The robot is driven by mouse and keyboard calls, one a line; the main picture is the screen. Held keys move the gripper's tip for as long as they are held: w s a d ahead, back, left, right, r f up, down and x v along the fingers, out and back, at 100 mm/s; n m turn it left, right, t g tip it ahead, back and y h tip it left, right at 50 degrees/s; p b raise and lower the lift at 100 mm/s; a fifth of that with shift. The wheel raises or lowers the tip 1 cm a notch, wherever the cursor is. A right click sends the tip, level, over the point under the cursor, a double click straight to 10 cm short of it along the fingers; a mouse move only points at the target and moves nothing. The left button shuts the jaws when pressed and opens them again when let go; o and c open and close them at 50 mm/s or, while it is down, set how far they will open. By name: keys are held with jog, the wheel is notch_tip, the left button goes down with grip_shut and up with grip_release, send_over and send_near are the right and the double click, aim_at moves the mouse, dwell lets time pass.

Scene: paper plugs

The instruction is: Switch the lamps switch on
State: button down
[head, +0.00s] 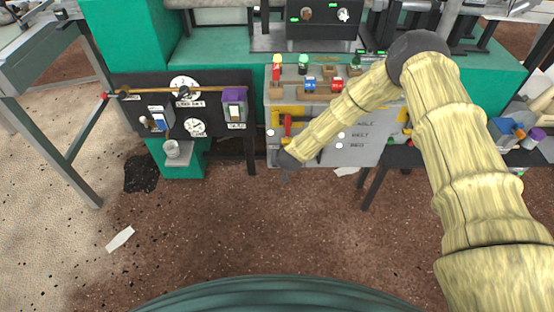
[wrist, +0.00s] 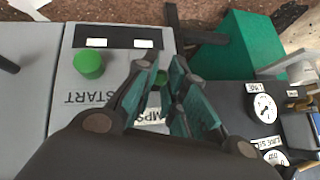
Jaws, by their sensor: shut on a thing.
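The lamps switch (wrist: 161,77) shows in the wrist view as a small dark green piece between my fingers, above an upside-down label ending in "MPS" (wrist: 152,113). My gripper (wrist: 162,68) is shut on it, with teal finger pads on both sides. The fingers hide most of the switch, so I cannot tell its position. In the head view my gripper (head: 285,174) is at the lower left of the grey cabinet (head: 352,152), and the switch cannot be made out there.
A green START button (wrist: 88,63) stands beside the gripper on the same grey panel. The brown floor (head: 230,225) in front is mostly clear.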

jog(key=c, duration=1.4)
grip_release()
jog(key=shift+w+d+r, duration=0.1)
jog(key=shift+w+d, duration=0.05)
jog(key=v, duration=1.2)
